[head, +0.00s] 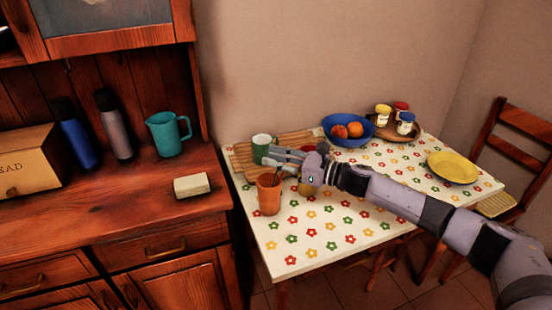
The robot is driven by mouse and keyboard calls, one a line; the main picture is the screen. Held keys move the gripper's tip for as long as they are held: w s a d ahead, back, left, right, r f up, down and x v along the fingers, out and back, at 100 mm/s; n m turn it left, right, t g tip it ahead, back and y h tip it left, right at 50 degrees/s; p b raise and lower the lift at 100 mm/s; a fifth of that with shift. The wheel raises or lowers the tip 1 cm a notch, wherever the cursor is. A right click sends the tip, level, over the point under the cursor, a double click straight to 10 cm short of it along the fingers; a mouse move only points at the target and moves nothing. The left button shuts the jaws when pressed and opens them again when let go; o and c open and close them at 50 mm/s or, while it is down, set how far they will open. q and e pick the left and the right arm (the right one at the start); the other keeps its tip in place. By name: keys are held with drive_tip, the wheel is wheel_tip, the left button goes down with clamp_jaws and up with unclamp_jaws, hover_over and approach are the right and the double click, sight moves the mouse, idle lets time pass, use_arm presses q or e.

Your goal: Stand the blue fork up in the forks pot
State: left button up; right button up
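A terracotta-orange pot (269,197) stands upright on the near left part of the flowered table. Dark thin utensil ends show at its mouth, too small to tell apart. My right gripper (276,157) reaches in from the right, with its fingers pointing left just above and behind the pot's rim. Whether its fingers are open or shut on something is too small to tell. I cannot make out a blue fork. My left gripper is out of view.
A blue fruit bowl (347,141), a tray with jars (404,123) and a yellow plate (453,168) are further right. The table front is clear. A wooden cabinet (130,215) borders the left.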

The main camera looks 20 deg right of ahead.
drive_tip(key=shift+d, duration=0.1)
drive_tip(key=v, duration=1.2)
idle(0.9)
